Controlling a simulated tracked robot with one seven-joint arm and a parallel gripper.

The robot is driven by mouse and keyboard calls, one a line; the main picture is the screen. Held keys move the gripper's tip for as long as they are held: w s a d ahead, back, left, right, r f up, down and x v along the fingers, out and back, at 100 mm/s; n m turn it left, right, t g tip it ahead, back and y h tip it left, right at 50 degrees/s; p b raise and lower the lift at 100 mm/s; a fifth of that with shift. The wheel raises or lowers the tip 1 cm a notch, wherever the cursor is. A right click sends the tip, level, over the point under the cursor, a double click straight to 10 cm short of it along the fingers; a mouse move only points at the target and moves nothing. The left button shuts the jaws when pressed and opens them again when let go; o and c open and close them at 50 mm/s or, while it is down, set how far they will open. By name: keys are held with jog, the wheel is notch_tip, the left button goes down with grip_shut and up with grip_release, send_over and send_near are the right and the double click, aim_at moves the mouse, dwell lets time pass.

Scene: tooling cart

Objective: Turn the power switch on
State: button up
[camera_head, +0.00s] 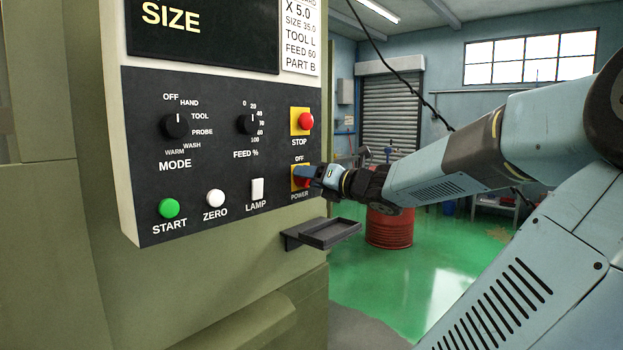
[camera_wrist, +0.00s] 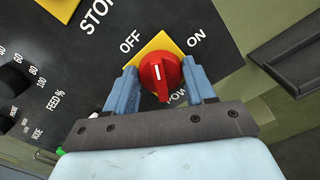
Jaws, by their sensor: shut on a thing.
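The power switch is a red rotary knob (camera_wrist: 157,83) with a white line, on a yellow plate (camera_wrist: 180,40) in the wrist view. OFF is printed to its upper left and ON to its upper right. The white line points roughly straight up in that view, between the two words. My gripper (camera_wrist: 159,70) is shut on the knob, one blue finger on each side. In the head view my gripper (camera_head: 317,175) covers most of the knob and the ON label; only some red and yellow of the switch (camera_head: 298,183) shows above POWER.
The red STOP button (camera_head: 306,121) sits just above the switch. The white LAMP rocker (camera_head: 257,188) is to its left. A small dark tray (camera_head: 332,234) juts out below; its edge shows at right in the wrist view (camera_wrist: 290,52).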

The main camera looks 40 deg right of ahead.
jog(key=m, duration=1.1)
jog(key=shift+d+f, duration=0.2)
jog(key=shift+f, duration=0.05)
jog(key=shift+m, duration=0.4)
jog(key=o, duration=1)
jog(key=shift+s, duration=0.1)
jog(key=s+d, duration=0.1)
jog(key=s, duration=1.2)
jog(key=shift+s, duration=0.3)
jog(key=shift+w, duration=0.1)
